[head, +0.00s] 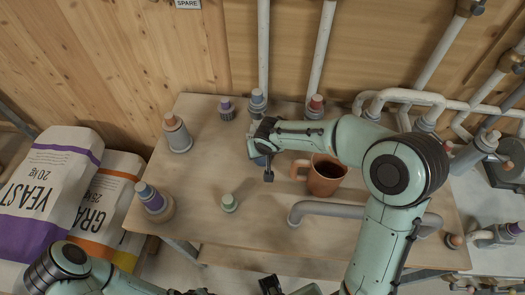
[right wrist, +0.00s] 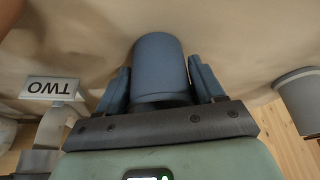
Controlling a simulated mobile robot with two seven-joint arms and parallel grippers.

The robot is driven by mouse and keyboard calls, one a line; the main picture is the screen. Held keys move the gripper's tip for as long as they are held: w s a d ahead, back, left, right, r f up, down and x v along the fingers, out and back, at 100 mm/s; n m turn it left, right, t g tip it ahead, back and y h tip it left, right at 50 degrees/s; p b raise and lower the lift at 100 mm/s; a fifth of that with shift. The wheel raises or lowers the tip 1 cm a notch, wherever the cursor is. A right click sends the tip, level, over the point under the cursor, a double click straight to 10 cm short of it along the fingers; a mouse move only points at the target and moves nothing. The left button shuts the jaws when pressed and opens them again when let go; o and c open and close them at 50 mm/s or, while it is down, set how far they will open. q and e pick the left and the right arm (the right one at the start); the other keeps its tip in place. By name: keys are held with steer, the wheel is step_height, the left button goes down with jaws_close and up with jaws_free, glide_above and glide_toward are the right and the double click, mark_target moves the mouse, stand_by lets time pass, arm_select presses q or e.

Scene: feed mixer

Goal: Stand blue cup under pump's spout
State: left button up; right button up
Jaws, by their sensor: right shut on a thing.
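The blue cup (right wrist: 160,65) sits between the two fingers of my right gripper (right wrist: 160,85) in the right wrist view, and they are shut on it. In the head view only a sliver of the cup (head: 261,160) shows under my right gripper (head: 267,150), above the wooden table, left of a brown mug. I cannot tell if its base touches the table. A bent grey pipe (head: 350,210) runs along the table's front right; I cannot tell whether it is the pump's spout.
A brown mug (head: 327,178) stands close right of my right gripper. White pipes (head: 405,97) line the back right. Feed sacks (head: 50,190) lie left. A TWO sign (right wrist: 49,88) shows beside a pipe.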

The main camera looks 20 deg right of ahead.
steer(key=o, duration=1)
